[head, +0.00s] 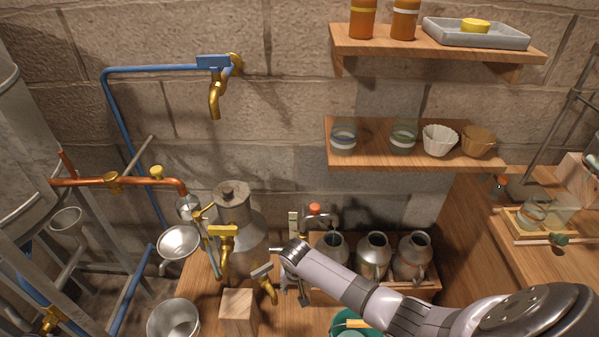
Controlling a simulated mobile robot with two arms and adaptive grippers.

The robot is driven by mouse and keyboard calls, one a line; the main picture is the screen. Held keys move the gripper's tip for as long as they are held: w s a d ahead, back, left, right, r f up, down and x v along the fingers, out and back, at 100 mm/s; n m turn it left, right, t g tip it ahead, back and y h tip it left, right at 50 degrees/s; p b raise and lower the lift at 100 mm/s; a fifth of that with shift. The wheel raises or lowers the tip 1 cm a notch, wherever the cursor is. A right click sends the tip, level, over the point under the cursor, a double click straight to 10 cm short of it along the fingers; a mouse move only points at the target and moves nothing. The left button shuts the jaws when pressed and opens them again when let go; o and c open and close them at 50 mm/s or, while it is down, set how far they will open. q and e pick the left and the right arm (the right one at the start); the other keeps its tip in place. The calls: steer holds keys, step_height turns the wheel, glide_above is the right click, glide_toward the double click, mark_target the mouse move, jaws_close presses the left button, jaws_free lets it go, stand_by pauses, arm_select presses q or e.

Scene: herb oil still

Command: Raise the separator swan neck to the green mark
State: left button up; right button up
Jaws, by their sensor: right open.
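The separator (240,225) is a grey metal can with a knobbed lid, standing on the wooden bench. Brass taps are on its front: an upper one with a yellow handle (222,237) and a lower spout (268,291). A thin pipe rises beside the can on its left; I cannot tell for certain which pipe is the swan neck. I cannot make out a green mark clearly. My right gripper (283,279) is open at the can's lower right, close to the lower spout; contact cannot be told. My right arm hides part of the bench. My left gripper is out of view.
A wooden block (237,306) and a metal pot (174,319) stand in front. A metal funnel cup (178,243) hangs at left under a copper pipe (130,182). Several milk cans (373,254) stand in a crate behind my right arm. A shelf (400,157) holds cups.

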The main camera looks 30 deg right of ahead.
steer(key=w+d+r+m, duration=0.1)
steer(key=w+r+m, duration=0.15)
steer(key=r, duration=0.35)
steer(key=w+d+r+m+h, duration=0.1)
steer(key=w+r, duration=0.2)
steer(key=r, duration=0.4)
steer(key=w+d+r+m, duration=0.1)
steer(key=w+r, duration=0.2)
steer(key=r, duration=0.3)
steer(key=m+h+p, duration=0.1)
steer(key=m+h, duration=0.1)
steer(key=m, duration=0.3)
glide_toward(316, 206)
steer(key=shift+g, duration=0.4)
steer(key=x, duration=1)
steer(key=shift+w+d, duration=0.1)
steer(key=shift+w, duration=0.3)
steer(key=shift+c, duration=0.4)
steer(key=shift+n, duration=0.25)
jaws_close()
steer(key=shift+r+p, duration=2.6)
steer(key=shift+p, duration=0.15)
steer(key=shift+o, duration=0.3)
jaws_free()
